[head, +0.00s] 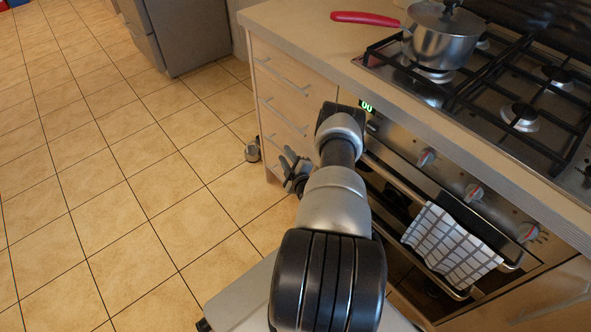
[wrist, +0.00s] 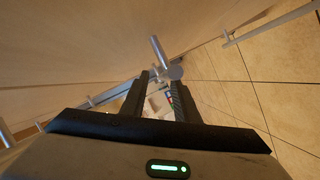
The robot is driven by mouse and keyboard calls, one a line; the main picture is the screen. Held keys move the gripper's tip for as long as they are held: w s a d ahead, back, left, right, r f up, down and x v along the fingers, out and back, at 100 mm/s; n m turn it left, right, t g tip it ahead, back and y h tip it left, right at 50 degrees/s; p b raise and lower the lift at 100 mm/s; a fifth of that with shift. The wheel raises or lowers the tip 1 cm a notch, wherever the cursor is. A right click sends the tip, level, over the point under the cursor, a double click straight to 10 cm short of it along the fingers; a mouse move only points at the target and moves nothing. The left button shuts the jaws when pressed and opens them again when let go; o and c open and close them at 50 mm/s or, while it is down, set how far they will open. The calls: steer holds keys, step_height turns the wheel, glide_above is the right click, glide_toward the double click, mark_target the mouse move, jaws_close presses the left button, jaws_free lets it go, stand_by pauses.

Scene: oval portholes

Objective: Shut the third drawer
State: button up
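The wooden drawer unit (head: 292,98) stands left of the oven, with metal bar handles on its fronts. The third drawer, low on the unit, is partly hidden by my gripper and arm; I cannot tell how far it stands open. My gripper (head: 290,163) is low beside the unit's lower front. In the wrist view my gripper (wrist: 160,86) has its two dark fingers apart, with nothing clearly held between them. A pale wooden panel (wrist: 75,45) fills the upper left there, and bar handles show at both sides.
A saucepan (head: 440,45) sits on the hob. The tiled floor (head: 110,180) at left is clear.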

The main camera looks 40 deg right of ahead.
steer(key=p+v, duration=0.2)
steer(key=v, duration=1)
steer(key=shift+a+p, duration=0.15)
steer(key=shift+p, duration=0.15)
steer(key=shift+s, duration=0.15)
